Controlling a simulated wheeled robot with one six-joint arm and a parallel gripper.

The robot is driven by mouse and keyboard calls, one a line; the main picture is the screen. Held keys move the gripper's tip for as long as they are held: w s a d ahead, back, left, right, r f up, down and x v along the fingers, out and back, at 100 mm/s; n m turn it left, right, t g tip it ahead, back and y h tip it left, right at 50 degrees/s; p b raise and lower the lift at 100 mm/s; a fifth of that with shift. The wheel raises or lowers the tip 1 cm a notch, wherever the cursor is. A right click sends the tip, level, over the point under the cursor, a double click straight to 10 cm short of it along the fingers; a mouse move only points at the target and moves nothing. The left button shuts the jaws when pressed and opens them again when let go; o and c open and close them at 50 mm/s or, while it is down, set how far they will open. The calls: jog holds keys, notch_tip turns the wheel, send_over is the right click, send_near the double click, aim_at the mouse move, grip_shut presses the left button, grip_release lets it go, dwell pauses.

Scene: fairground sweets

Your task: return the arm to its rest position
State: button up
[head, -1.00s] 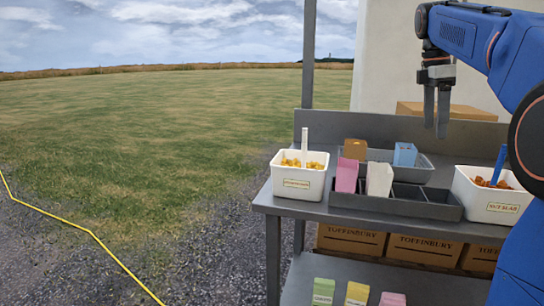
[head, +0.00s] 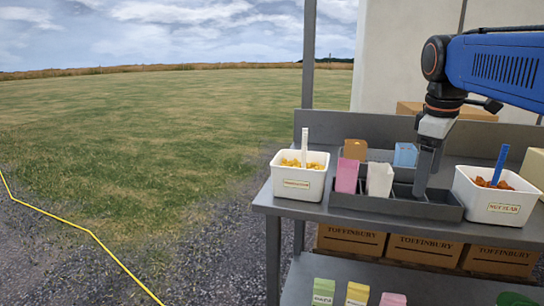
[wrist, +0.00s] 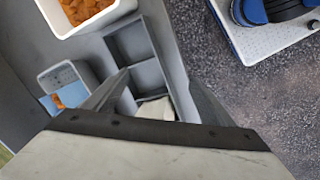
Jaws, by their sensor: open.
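My arm (head: 500,65) reaches in from the right in the head view. My gripper (head: 422,190) points down over the right part of the dark divided tray (head: 368,204). In the wrist view its two fingers (wrist: 155,92) are apart with nothing held between them. Below them are empty tray compartments and part of a white packet (wrist: 157,109). The head view does not show clearly whether the fingertips are above the compartment or inside it.
A white packet (head: 380,180) and a pink one (head: 347,176) stand in the tray's left part, close to my gripper. Brown (head: 355,149) and blue (head: 405,154) packets stand behind. Tubs of sweets flank the tray, left (head: 298,184) and right (head: 496,204). Open air lies above.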

jog(key=s+a+f+m+t, duration=0.1)
jog(key=s+a+f+m, duration=0.1)
jog(key=s+f, duration=0.4)
jog(key=s+a+f+m+t, duration=0.1)
jog(key=s+f+m, duration=0.3)
jog(key=f, duration=0.5)
jog(key=s+a+f+m+t+y, duration=0.1)
jog(key=s+a+f, duration=0.3)
jog(key=s+f, duration=0.4)
jog(key=shift+s+m, duration=0.2)
jog(key=shift+m, duration=0.7)
jog(key=shift+f, duration=0.1)
